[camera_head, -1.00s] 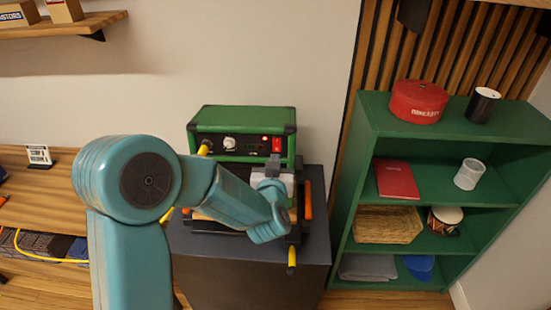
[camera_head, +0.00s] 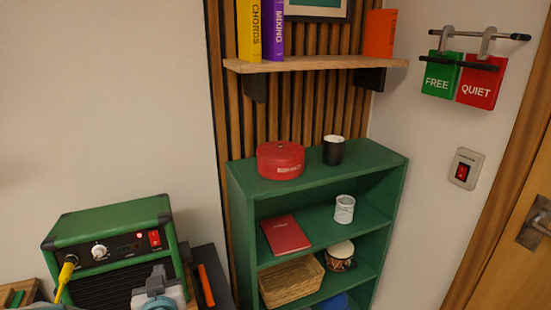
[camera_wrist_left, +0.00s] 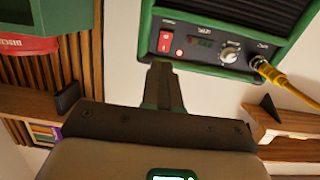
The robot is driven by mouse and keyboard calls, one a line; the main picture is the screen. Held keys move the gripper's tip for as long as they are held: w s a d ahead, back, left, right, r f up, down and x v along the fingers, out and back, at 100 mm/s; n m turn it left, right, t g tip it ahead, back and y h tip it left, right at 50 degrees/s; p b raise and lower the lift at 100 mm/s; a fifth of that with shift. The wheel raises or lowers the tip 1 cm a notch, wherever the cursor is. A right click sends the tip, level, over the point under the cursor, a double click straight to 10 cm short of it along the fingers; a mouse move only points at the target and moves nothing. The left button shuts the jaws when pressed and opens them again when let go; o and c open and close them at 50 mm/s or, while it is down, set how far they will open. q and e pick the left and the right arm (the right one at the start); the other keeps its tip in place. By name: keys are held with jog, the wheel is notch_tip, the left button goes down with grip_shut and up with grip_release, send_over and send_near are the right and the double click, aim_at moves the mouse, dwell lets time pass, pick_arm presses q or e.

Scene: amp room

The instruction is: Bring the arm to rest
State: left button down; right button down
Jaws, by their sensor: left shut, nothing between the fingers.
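My left gripper (camera_head: 157,273) shows at the bottom left of the head view, in front of the green amp (camera_head: 110,222). Most of its arm is out of the picture. In the left wrist view my left gripper (camera_wrist_left: 163,85) has its fingers together with nothing between them. They point toward the amp's front panel (camera_wrist_left: 215,43), which has a red switch, a knob and a yellow cable plugged in. Whether the fingers touch the amp is not clear, but they look apart from it. My right gripper is in neither view.
A door (camera_head: 520,240) is at the far right.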

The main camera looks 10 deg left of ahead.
pick_arm(q)
jog(key=s+d+f+m+g+h, duration=0.1)
jog(key=s+d+f+g+h, duration=0.2)
jog(key=f, duration=0.5)
jog(key=s+d+f+m+g+h, duration=0.1)
jog(key=d+f+h, duration=0.1)
jog(key=d+f, duration=0.4)
jog(key=s+d+f+m+g+h, duration=0.1)
jog(key=s+d+f+h, duration=0.15)
jog(key=f, duration=0.65)
jog(key=s+d+f+g+h, duration=0.1)
jog(key=s+d+f+g, duration=0.1)
jog(key=s, duration=0.3)
jog(key=s+d+f+g+h, duration=0.2)
jog(key=s+d+f+g, duration=0.1)
jog(key=s+f, duration=0.2)
jog(key=s+d+f+m+g+h, duration=0.1)
jog(key=s+d+f+g, duration=0.2)
jog(key=s, duration=0.3)
jog(key=shift+s+f, duration=0.15)
jog(key=shift+f, duration=0.1)
jog(key=shift+d, duration=0.1)
